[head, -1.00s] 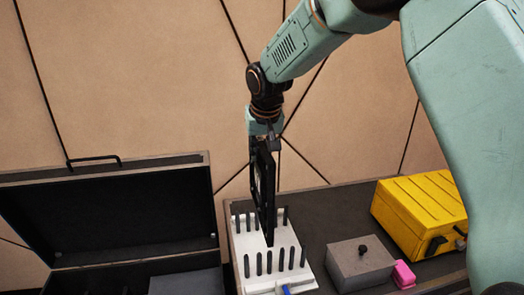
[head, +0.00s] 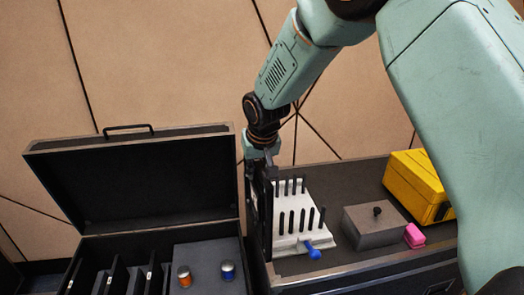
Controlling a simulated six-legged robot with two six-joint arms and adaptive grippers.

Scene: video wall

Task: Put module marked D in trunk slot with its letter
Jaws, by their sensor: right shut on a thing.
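My right gripper (head: 262,164) is shut on the top of a dark flat module (head: 264,222), which hangs upright, seen nearly edge-on. Its letter cannot be read from here. The module is at the left edge of the white pegged rack (head: 288,246), between the rack and the open black trunk (head: 130,230). The trunk's slots (head: 118,278) show at the lower left, with thin dark dividers bearing small white labels too small to read. My left gripper is not in view.
In the trunk's grey foam are an orange canister (head: 185,277) and a blue canister (head: 228,271).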

